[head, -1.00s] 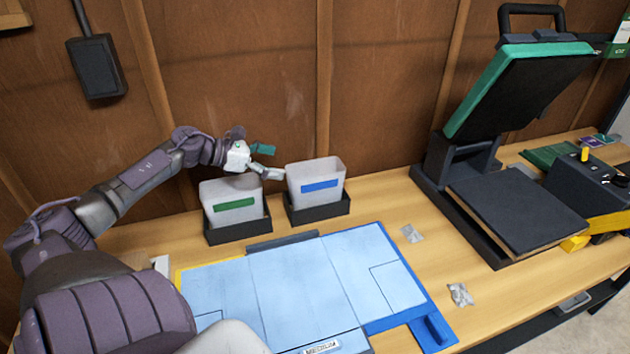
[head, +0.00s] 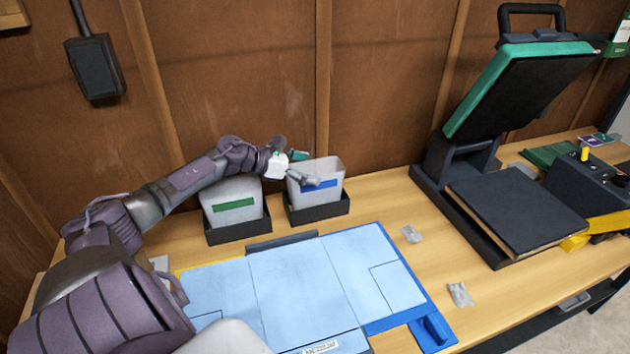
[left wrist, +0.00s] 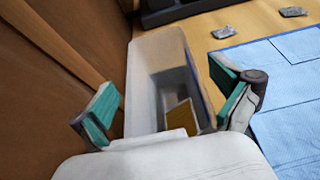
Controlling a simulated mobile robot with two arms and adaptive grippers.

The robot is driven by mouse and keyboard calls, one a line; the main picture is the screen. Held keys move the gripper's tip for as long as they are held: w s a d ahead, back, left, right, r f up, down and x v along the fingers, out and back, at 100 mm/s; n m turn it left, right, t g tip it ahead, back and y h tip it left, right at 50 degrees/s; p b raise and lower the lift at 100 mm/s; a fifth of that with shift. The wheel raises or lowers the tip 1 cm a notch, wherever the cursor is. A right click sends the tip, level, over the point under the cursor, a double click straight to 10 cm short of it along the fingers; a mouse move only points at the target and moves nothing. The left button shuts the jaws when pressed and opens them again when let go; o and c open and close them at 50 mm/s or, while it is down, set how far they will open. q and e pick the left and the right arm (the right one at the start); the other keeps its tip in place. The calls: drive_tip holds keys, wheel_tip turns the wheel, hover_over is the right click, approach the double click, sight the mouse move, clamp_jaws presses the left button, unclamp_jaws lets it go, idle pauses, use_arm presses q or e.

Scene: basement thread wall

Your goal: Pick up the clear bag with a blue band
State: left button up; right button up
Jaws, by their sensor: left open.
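A pale, see-through, open-topped container with a blue band (head: 330,168) stands upright in a black holder (head: 320,212) at the back of the bench. It matches the clear bag of the task. My left gripper (head: 303,167) is open at its top left, with one finger in front of the blue band and the other behind the rim. In the left wrist view the container (left wrist: 143,75) lies between the two spread fingers (left wrist: 170,105), and a yellowish piece shows inside it. Contact cannot be told. My right gripper is out of view.
A similar container with a green band (head: 235,203) stands to the left, under my left wrist. A blue board (head: 300,285) lies in front. Two small silvery packets (head: 411,233) lie to its right. A heat press (head: 515,210) stands farther right. A wooden wall is behind.

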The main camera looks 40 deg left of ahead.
use_arm(q)
drive_tip(key=shift+w+d, duration=0.1)
drive_tip(key=c, duration=0.9)
